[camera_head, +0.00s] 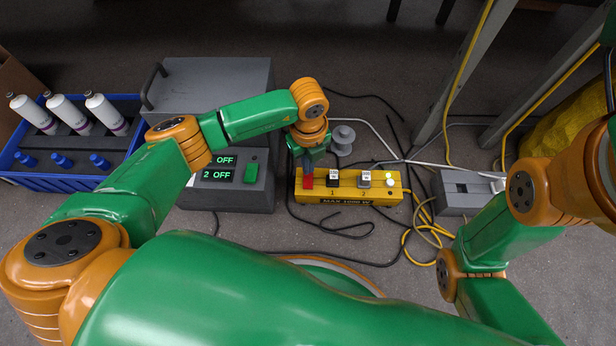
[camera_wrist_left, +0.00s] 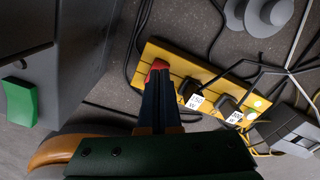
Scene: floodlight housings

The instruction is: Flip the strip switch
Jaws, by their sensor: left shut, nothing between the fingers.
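The yellow power strip (camera_head: 345,194) lies on the floor, with plugs in the sockets marked 1 and 2. Its red switch (camera_head: 307,182) is at the left end; it also shows in the left wrist view (camera_wrist_left: 158,66). My left gripper (camera_head: 306,160) is shut and empty, pointing down at the switch. In the left wrist view its dark fingertips (camera_wrist_left: 159,78) overlap the lower part of the switch; I cannot tell whether they touch. The fingers hide part of the switch, so its tilt is unclear. My right arm is at the right, its gripper outside the views.
A grey box (camera_head: 230,193) left of the strip has a green button and a display reading OFF. A blue crate (camera_head: 60,182) with bottles stands farther left. A grey spool (camera_head: 343,138) stands behind the strip, a grey case (camera_head: 462,190) to its right. Cables lie around.

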